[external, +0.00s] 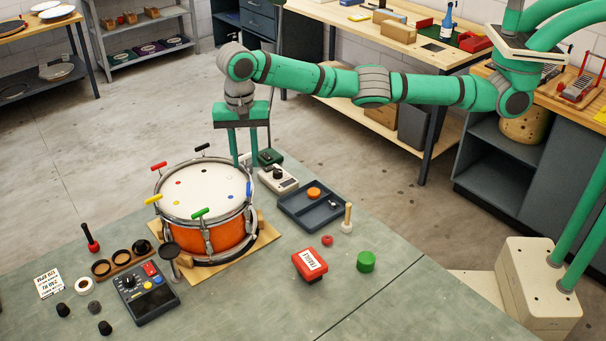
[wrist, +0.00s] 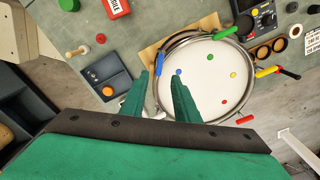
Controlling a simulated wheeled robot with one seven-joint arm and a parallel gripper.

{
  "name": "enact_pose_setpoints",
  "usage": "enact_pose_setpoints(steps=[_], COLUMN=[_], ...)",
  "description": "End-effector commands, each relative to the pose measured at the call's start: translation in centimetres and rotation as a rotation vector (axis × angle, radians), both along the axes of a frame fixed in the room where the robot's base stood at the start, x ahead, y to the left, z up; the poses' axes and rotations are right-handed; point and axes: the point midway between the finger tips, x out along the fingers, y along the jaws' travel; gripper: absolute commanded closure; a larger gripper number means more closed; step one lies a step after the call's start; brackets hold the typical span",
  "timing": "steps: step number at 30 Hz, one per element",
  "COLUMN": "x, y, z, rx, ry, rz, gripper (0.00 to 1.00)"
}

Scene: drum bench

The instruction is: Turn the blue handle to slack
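The drum (external: 207,238) has an orange shell and a white head with coloured dots; it stands on a wooden board. The blue handle (wrist: 159,63) is at the drum's rim, long and upright in the wrist picture. In the external view a small blue patch (external: 248,189) shows at the rim's right side. My gripper (wrist: 160,75) is open, with its two green fingers apart and pointing toward the rim. The blue handle appears between and just beyond the fingertips; I cannot tell whether they touch it. In the external view my gripper (external: 252,163) hangs above the drum's far right edge.
Other handles sit round the rim: black (external: 202,148), red (external: 158,166), yellow (external: 152,198) and green (external: 201,213). A grey meter (external: 279,180) and a dark tray (external: 300,215) are close to the right. A control box (external: 152,301) stands in front.

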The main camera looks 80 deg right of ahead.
Motion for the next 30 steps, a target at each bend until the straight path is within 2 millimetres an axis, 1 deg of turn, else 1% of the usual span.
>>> enact_pose_setpoints(steps=[5,12,16,22,30], x=[0.0,0.0,0.0,0.0,0.0], y=[0.0,-0.1,-0.1,0.0,0.0], z=[-2.6,-6.8,-8.6,-10.1,-10.3], rx=[0.002,0.001,0.002,0.004,0.004], ry=[0.002,0.003,0.001,0.002,0.002], rz=[0.003,0.002,0.001,0.002,0.001], gripper=[0.72,0.72,0.72,0.72,0.72])
